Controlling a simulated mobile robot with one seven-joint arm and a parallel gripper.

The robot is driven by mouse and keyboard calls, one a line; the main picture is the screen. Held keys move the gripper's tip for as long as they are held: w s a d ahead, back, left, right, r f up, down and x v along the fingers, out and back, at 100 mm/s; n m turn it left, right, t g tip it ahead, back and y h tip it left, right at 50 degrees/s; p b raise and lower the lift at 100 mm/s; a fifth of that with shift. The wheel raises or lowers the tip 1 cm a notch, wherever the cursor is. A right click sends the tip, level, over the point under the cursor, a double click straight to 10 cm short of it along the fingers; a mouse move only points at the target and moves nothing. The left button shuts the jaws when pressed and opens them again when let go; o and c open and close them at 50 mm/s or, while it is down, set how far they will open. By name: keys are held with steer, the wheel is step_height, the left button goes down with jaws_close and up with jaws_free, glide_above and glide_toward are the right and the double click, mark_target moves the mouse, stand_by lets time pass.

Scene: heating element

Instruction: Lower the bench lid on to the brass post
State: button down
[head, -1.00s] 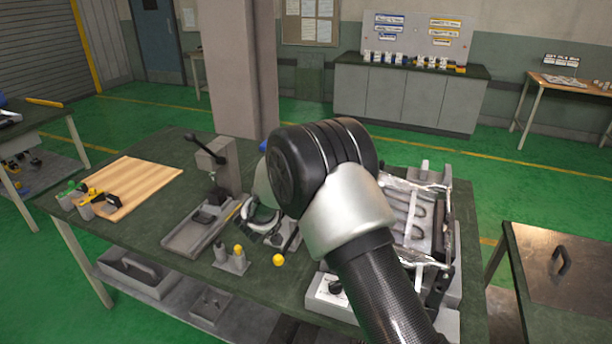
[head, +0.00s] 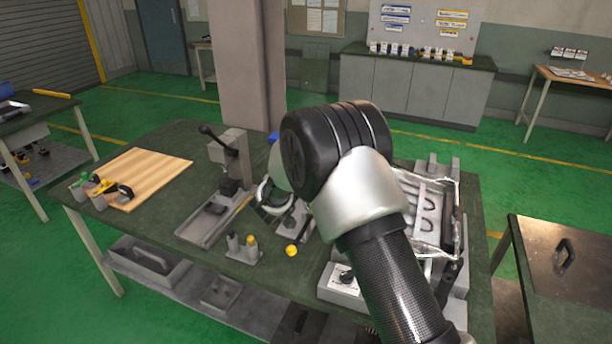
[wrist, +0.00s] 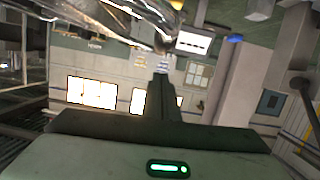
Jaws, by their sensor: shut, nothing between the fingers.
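In the head view my arm crosses the green bench (head: 178,146) and hides its end, so my gripper is not made out there. In the wrist view my gripper (wrist: 162,78) is shut and empty, its dark fingers together. A shiny, crumpled-looking metal edge (wrist: 128,18) passes close above the fingertips; I cannot tell whether they touch. A flat brown panel (head: 535,238) with a dark handle (head: 565,256) lies level at the right and looks like a lid; I cannot tell if it is the bench lid. I cannot make out the brass post.
On the bench stand a grey lever press (head: 230,162), a wooden board (head: 150,172), a holder with small posts (head: 244,252), a yellow round piece (head: 291,250) and a grey fixture (head: 440,172) with shiny edges right of my arm. Green floor separates the benches.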

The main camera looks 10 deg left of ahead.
steer(key=r+b+v, duration=0.1)
steer(key=v, duration=0.9)
step_height(320, 180, up, 9)
steer(key=d+y, duration=0.1)
steer(key=y, duration=0.3)
steer(key=s+d+r+n+g+y, duration=0.3)
steer(key=s+d+r+y, duration=0.15)
steer(key=s+r, duration=0.25)
steer(key=s+d+f+g+h, duration=0.1)
steer(key=s+d+g, duration=0.1)
steer(key=s+d, duration=0.4)
steer(key=s+d+f+g+h, duration=0.1)
steer(key=s+d, duration=0.4)
steer(key=s, duration=0.8)
steer(key=s+d+f+g+h+p, duration=0.1)
steer(key=s+d+g+h, duration=0.1)
steer(key=s+d, duration=0.4)
steer(key=s+g, duration=0.1)
steer(key=s, duration=0.2)
steer(key=shift+s+d, duration=0.3)
steer(key=shift+s, duration=0.05)
steer(key=shift+f, duration=0.1)
